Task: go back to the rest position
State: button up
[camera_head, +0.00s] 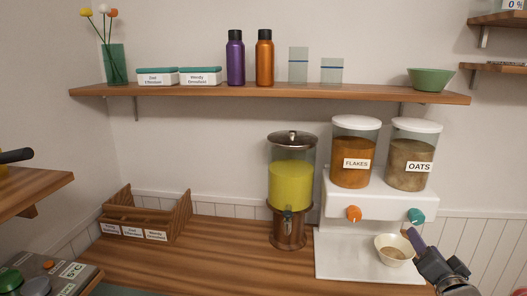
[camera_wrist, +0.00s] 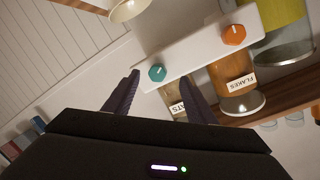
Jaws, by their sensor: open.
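My gripper (camera_head: 411,236) is at the lower right of the head view, just in front of the cereal dispenser (camera_head: 335,200), with a purple finger beside the bowl in the picture. In the wrist view my gripper (camera_wrist: 161,77) has its two dark fingers apart, with nothing held between them. The teal knob (camera_wrist: 157,73) of the oats side shows between the fingertips. A cream bowl (camera_head: 396,260) with a brownish fill sits on the dispenser's white base. It also shows, cut off, at the top of the wrist view (camera_wrist: 128,10).
A yellow drink dispenser (camera_head: 291,185) stands left of the cereal dispenser. A wooden shelf (camera_head: 260,93) above holds bottles, boxes, glasses and a green bowl (camera_head: 431,80). A wooden box (camera_head: 147,217) stands at the left. The counter (camera_head: 215,250) between is clear.

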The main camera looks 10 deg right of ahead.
jog(key=s+a+f+n+g+y, duration=0.1)
jog(key=s+a+n+g+y, duration=0.2)
jog(key=a, duration=1.3)
jog(key=s+a+f+n+g+y, duration=0.2)
jog(key=s+a+n+g, duration=0.4)
jog(key=s+a, duration=0.5)
jog(key=a+n+y, duration=0.1)
jog(key=a+n, duration=0.1)
jog(key=a, duration=0.2)
jog(key=shift+s+a+n+g, duration=0.15)
jog(key=shift+a+n+g, duration=0.15)
jog(key=shift+a+n, duration=0.1)
